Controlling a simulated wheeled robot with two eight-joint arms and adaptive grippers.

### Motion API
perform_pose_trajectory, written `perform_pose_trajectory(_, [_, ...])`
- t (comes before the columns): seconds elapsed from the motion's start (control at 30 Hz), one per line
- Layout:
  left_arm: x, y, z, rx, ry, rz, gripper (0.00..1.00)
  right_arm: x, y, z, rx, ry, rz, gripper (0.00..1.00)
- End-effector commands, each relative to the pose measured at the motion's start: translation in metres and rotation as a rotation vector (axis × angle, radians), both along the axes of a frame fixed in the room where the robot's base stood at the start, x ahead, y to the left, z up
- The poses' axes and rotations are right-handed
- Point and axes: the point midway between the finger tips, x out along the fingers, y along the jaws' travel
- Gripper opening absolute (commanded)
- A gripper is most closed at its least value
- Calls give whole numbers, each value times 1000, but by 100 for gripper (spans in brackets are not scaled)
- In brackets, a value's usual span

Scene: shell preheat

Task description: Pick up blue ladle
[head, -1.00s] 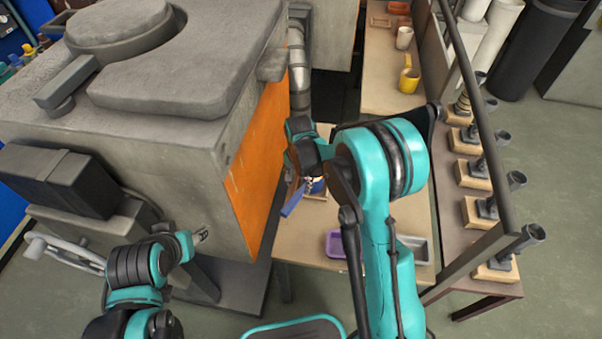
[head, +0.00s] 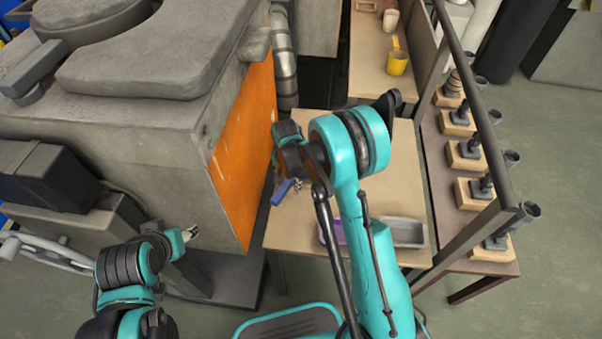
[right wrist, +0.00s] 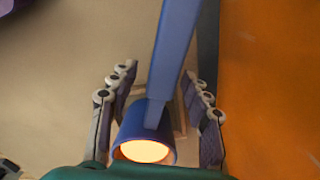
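The blue ladle has a cup with a bright glowing inside, seen in the right wrist view (right wrist: 118,140), and a long flat blue handle running up the picture. In the head view its handle (head: 282,192) shows at the table's left part, and my right arm hides the cup. My right gripper (right wrist: 160,85) is open, with one finger on each side of the ladle. A gap shows between the right-hand finger and the cup. My left gripper (head: 190,233) is at the lower left, away from the ladle; its fingers are too small to judge.
A large grey furnace with an orange side panel (head: 240,150) stands close to the left. A purple tray (head: 330,232) and a grey tray (head: 404,232) lie on the table. A yellow mug (head: 397,62) stands farther back. A dark metal rail (head: 475,100) runs along the right.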

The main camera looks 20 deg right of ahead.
Motion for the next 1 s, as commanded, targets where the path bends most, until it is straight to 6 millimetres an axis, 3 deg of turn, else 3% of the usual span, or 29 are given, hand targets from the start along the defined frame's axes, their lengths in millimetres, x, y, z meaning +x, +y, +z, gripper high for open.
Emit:
perform_pose_trajectory(0.03, [0, 0, 0, 0, 0, 0, 47, 0, 0, 0, 0, 0, 0, 38])
perform_pose_trajectory(0.17, [0, 0, 0, 0, 0, 0, 47, 0, 0, 0, 0, 0, 0, 3])
perform_pose_trajectory(0.2, [0, 0, 0, 0, 0, 0, 47, 0, 0, 0, 0, 0, 0, 0])
perform_pose_trajectory(0.63, [0, 0, 4, 0, 0, 0, 47, 0, 0, 7, -1, -1, 0, 0])
perform_pose_trajectory(0.77, [0, 0, 12, 0, 0, 0, 47, 0, 0, 22, -1, -1, 0, 0])
perform_pose_trajectory(0.9, [0, 0, 26, 0, 0, 0, 47, 0, 0, 49, -1, -1, 0, 0])
perform_pose_trajectory(1.0, [0, 0, 33, 0, 0, 0, 47, -18, -18, 60, 0, 0, -4, 0])
